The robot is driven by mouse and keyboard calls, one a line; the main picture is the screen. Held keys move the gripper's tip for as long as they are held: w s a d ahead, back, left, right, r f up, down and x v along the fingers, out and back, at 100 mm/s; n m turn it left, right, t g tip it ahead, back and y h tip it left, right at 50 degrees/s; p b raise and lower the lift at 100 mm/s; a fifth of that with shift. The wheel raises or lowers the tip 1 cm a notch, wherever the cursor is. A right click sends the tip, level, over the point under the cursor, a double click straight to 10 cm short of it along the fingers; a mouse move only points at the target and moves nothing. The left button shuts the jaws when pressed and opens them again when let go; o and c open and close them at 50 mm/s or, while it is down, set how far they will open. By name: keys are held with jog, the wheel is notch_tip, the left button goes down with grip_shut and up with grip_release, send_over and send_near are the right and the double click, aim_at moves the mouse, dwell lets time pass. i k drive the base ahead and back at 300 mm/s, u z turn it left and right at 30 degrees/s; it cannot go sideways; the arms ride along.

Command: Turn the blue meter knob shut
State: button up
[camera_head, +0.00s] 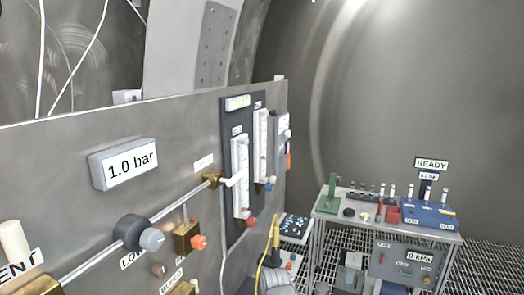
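Two upright flow meters are mounted on a dark plate on the grey panel wall. The nearer meter (240,175) has a red knob (250,222) at its foot. The farther meter (262,145) has a small blue knob (269,186) at its foot, beside a pale round knob (273,179). The blue knob is small and partly covered, so I cannot tell how far it is turned. My gripper is not in view.
The panel (60,180) carries a 1.0 bar display (124,163), a grey round knob (151,239), an orange knob (199,242) and a pipe. A steel cart (330,216) with a blue box (430,214) stands at right. Open grating floor lies around it.

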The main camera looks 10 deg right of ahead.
aim_at(267, 187)
jog(key=k, duration=0.65)
jog(key=z, duration=0.45)
jog(key=i, duration=1.15)
jog(key=z, duration=0.6)
